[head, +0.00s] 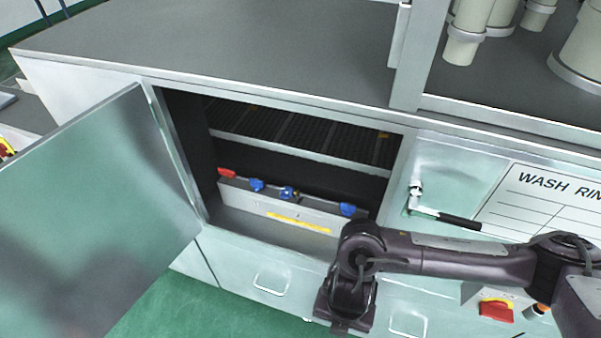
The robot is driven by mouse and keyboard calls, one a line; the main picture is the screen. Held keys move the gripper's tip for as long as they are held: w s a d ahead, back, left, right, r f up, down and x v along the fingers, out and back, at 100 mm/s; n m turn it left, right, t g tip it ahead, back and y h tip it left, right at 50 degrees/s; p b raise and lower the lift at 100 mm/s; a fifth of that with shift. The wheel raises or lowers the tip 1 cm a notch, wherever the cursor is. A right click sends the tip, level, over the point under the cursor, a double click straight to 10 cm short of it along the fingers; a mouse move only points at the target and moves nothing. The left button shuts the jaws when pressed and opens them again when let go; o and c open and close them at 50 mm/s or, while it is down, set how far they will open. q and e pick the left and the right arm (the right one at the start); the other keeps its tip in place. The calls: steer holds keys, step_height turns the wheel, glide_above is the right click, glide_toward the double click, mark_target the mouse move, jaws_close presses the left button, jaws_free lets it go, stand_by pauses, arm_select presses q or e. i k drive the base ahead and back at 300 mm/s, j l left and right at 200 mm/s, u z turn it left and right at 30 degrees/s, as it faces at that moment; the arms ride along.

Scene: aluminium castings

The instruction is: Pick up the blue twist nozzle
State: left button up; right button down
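Inside the open cabinet, a light rack (250,203) holds a row of small nozzle-like pieces. A blue piece (256,185) is at its left part, a blue piece with a dark and brass-like part (288,193) is near the middle, and another blue piece (347,210) is at the right. They are too small to tell which one is the twist nozzle. My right gripper (340,312) hangs in front of the cabinet, below and right of the rack, apart from it. Its fingers are not clear. My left gripper is not in view.
The cabinet door (95,215) stands open to the left. A red piece (227,172) is at the rack's left end, and a shelf (300,150) runs above. A black-handled lever (445,218) sticks out right of the opening. The grey worktop (220,45) is bare.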

mark_target(287, 190)
steer(key=k, duration=1)
